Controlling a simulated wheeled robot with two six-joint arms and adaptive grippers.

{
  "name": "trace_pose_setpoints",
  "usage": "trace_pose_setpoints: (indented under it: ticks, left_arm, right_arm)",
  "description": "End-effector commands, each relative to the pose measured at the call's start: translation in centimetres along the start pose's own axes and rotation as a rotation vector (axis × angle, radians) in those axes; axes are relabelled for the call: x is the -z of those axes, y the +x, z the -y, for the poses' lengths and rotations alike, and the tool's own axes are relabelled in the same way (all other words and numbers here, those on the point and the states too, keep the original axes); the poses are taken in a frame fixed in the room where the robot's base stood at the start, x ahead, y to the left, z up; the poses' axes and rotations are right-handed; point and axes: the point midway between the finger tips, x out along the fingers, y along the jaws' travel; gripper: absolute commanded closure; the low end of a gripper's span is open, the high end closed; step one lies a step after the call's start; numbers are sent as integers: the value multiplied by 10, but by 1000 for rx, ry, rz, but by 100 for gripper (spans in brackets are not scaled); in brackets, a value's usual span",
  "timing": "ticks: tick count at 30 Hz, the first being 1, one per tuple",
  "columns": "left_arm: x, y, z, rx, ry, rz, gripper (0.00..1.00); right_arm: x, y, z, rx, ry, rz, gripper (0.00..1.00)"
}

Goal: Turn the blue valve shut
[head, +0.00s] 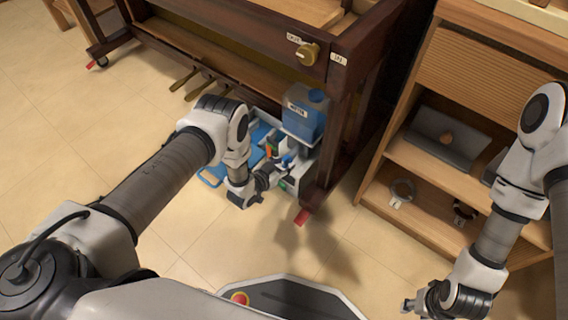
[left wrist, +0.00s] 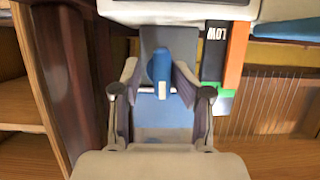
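The blue valve (left wrist: 162,66) shows as an upright blue handle near the middle of the left wrist view. In the head view it is a small blue piece (head: 287,160) below the blue tank (head: 308,120), partly crowded by nearby parts. My left gripper (left wrist: 158,80) is open, with one finger on each side of the handle and visible gaps between. In the head view my left gripper (head: 266,178) is low beside the valve, under the piano. My right gripper (head: 410,303) is at the lower right, away from the valve; its fingers are too small to judge.
A gauge strip marked LOW (left wrist: 213,55), with orange and green parts, stands right of the valve. A dark wooden piano leg (head: 335,130) is close by. Brass pedals (head: 190,82) are to the left. A wooden shelf (head: 440,205) stands right. The floor in front is clear.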

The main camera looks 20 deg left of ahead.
Motion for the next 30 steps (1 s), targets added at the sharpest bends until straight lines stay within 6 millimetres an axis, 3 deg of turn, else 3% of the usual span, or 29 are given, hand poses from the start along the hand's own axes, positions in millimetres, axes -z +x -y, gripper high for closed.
trace_pose_setpoints:
  ticks: [10,22,30]
  left_arm:
    - [-2,-10,1,2,-2,5,57]
    - [-1,-102,0,1,-2,4,57]
    - [1,-120,0,0,0,0,57]
  right_arm:
    - [0,0,0,0,0,0,60]
    - [0,0,0,0,0,0,60]
    - [0,0,0,0,0,0,60]
